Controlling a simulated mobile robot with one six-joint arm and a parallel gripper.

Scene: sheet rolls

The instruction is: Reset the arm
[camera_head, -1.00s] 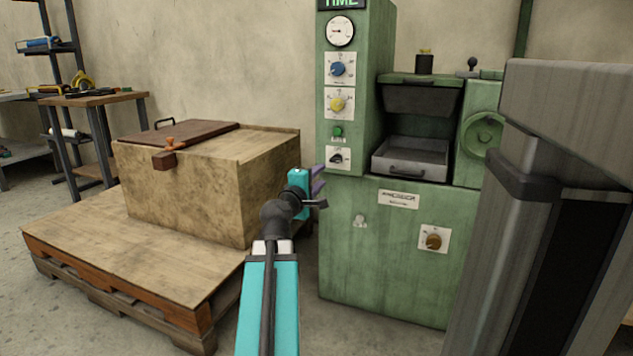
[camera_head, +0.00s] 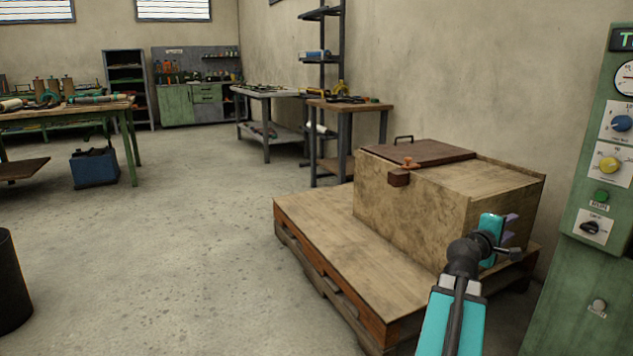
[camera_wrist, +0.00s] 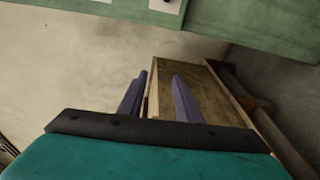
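My gripper (camera_head: 509,229) is at the end of my teal and black arm, on the right side of the head view. It is held in the air in front of the right end of a wooden box. In the wrist view its two purple fingers (camera_wrist: 160,98) stand apart with a gap between them and nothing held. The wooden box (camera_head: 415,213) has a dark brown lid panel (camera_head: 440,152) on top. The box also shows beyond the fingers in the wrist view (camera_wrist: 206,68).
The box stands on a wooden pallet (camera_head: 325,235). A green machine (camera_head: 560,290) with knobs is at the right edge. A dark bin (camera_head: 10,285) stands at the left edge. Workbenches (camera_head: 75,108) line the back. The concrete floor (camera_head: 190,230) in the middle is clear.

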